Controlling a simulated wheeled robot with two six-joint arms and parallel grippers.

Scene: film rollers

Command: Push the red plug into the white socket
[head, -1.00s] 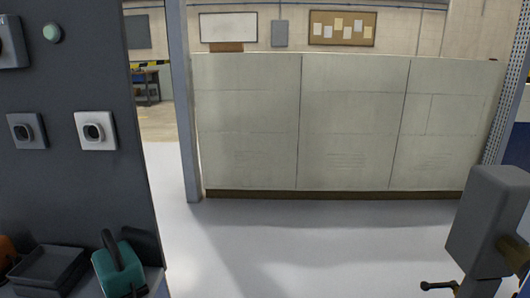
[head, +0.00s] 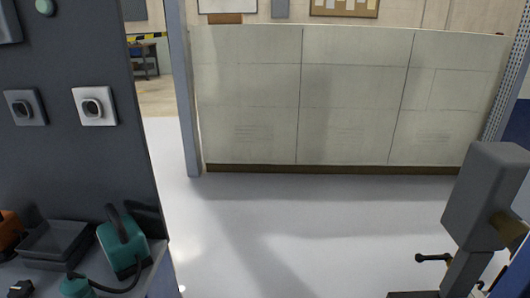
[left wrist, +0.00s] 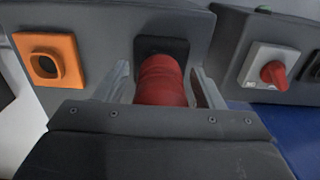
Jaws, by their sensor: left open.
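A white socket (head: 95,107) with a dark oval centre is on the dark wall panel at the left of the head view. In the left wrist view, a red plug (left wrist: 163,84) sits against a dark square (left wrist: 162,48) on a grey surface. I cannot tell whether it is inserted there. My left gripper (left wrist: 160,76) is open, with one finger on each side of the red plug. The head view does not show the red plug or either gripper.
A grey socket (head: 25,108) is left of the white one. Below are a dark tray (head: 54,243) and a teal corded object (head: 122,243). The wrist view shows an orange socket (left wrist: 48,61) and a red knob (left wrist: 274,74). The middle floor is clear.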

